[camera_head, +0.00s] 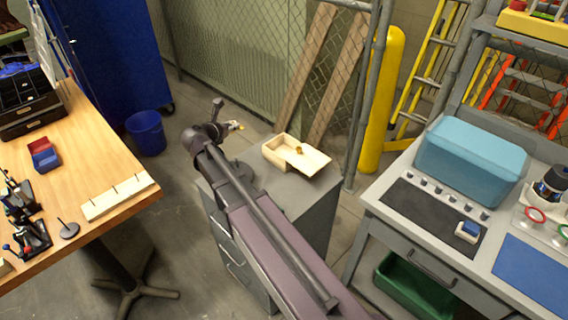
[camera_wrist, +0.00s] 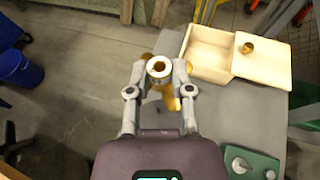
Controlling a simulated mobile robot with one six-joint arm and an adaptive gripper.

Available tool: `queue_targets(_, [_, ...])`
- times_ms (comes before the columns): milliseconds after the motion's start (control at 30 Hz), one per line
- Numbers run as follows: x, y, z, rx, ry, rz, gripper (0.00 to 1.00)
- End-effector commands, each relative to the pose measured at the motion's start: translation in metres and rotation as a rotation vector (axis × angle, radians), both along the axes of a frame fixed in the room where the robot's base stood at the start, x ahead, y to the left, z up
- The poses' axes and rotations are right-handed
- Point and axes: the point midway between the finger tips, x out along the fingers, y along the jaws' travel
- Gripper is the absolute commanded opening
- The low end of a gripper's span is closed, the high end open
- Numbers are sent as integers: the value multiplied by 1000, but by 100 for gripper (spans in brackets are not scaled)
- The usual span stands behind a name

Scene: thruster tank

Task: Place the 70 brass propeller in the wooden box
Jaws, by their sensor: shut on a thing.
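My gripper (camera_wrist: 160,82) is shut on the brass propeller (camera_wrist: 172,101), whose pale round hub with a dark bore shows between the fingertips in the wrist view. A small brass piece (camera_wrist: 248,47) sits on the lid. The visible box interior looks empty.
The box stands on a grey cabinet (camera_head: 317,200). A green thing (camera_wrist: 250,163) lies on the cabinet top near my gripper. A blue bin (camera_head: 146,132) stands on the floor at left. A wooden workbench (camera_head: 90,150) and a grey bench (camera_head: 400,210) flank the cabinet.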

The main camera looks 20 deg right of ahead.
Motion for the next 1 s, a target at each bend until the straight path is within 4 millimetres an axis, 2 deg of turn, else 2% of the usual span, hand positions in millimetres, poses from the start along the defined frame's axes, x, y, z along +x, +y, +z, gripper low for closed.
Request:
queue_targets(33, [-8, -7, -18, -2, -1, -7, 0])
queue_targets(300, [-37, -33, -60, -14, -7, -36, 0])
queue_targets(500, [-55, -48, -84, -21, -11, -54, 0])
queue_targets(700, [-64, -56, -94, -25, -13, -63, 0])
queue_targets(1000, [-65, -57, -94, -25, -14, -66, 0])
